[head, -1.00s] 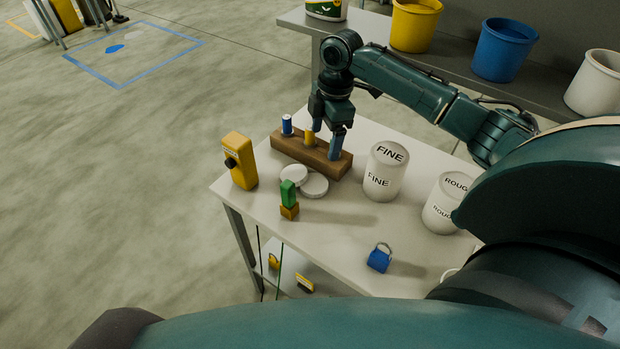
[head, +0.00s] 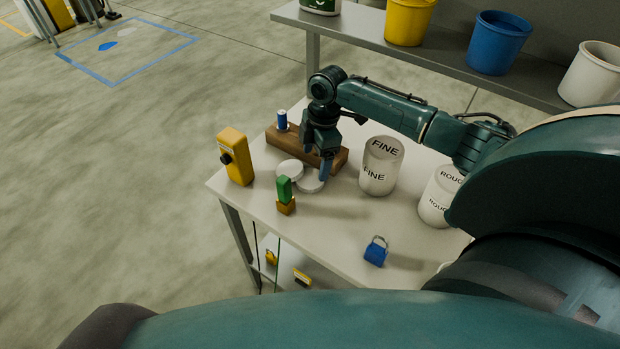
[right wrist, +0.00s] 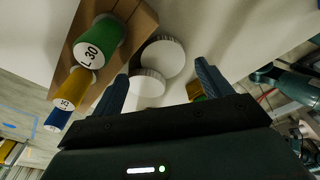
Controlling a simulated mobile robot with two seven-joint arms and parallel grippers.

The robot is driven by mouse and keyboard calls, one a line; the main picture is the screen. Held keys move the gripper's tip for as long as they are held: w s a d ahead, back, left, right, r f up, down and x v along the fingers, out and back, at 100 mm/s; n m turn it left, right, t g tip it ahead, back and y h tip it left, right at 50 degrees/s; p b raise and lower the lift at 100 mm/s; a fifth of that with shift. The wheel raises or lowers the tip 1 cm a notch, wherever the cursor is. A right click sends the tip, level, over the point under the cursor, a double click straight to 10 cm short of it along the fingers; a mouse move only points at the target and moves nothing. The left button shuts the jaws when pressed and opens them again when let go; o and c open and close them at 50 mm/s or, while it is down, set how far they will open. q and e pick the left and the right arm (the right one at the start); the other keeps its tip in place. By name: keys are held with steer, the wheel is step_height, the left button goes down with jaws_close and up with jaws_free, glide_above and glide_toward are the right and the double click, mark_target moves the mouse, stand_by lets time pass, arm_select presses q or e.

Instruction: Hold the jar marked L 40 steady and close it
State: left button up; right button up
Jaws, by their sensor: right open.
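No mark reading L 40 is legible in either view. Two white ribbed lids (head: 289,170) (right wrist: 162,57) lie on the table in front of a wooden rack (head: 336,160). My right gripper (head: 316,166) is open and empty over them, fingers pointing down. In the right wrist view its fingers (right wrist: 163,74) stand either side of the nearer lid (right wrist: 147,84); I cannot tell its exact height. The rack holds a green cylinder marked L 30 (right wrist: 101,42), a yellow one (right wrist: 74,88) and a blue one (head: 282,121). My left gripper is not in view.
White containers marked FINE (head: 379,170) and ROUGH (head: 438,200) stand to the right. A green piece on a yellow block (head: 285,193) stands close in front of the lids. A yellow box (head: 235,157) is at the left edge, a blue padlock (head: 376,252) at the front.

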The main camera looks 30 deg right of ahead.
mark_target(310, 178)
steer(key=f, duration=0.2)
steer(key=a+f, duration=0.1)
steer(key=f, duration=0.1)
steer(key=shift+a+f, duration=0.2)
steer(key=shift+f, duration=0.1)
steer(key=shift+s+a+f, duration=0.1)
steer(key=shift+s+f, duration=0.15)
steer(key=shift+f, duration=0.15)
steer(key=shift+c, duration=1.4)
steer(key=shift+w+f, duration=0.1)
steer(key=c, duration=0.3)
steer(key=shift+w+r, duration=0.15)
steer(key=shift+r, duration=0.1)
steer(key=c, duration=0.8)
